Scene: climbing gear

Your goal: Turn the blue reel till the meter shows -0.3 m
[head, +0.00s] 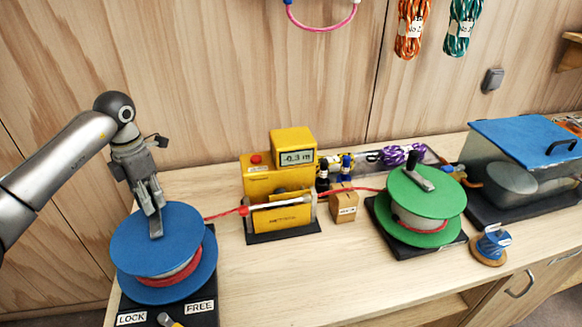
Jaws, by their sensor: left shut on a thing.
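The blue reel (158,246) stands at the left end of the bench on a black base. Red rope is wound on it. My left gripper (154,220) points down at the top disc of the blue reel and is shut, apparently on the reel's crank handle, which the fingers mostly hide. The yellow meter (293,147) stands mid-bench, and its display (297,157) reads -0.3 m. The red rope (228,212) runs from the blue reel through the meter to the green reel (420,205). My right gripper is not in view.
LOCK (131,318) and FREE (200,307) labels mark the blue reel's base, with a lever (168,320) between them. A small cardboard box (343,203) stands right of the meter. A clear tank with blue lid (527,140) stands at right. The front middle bench is clear.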

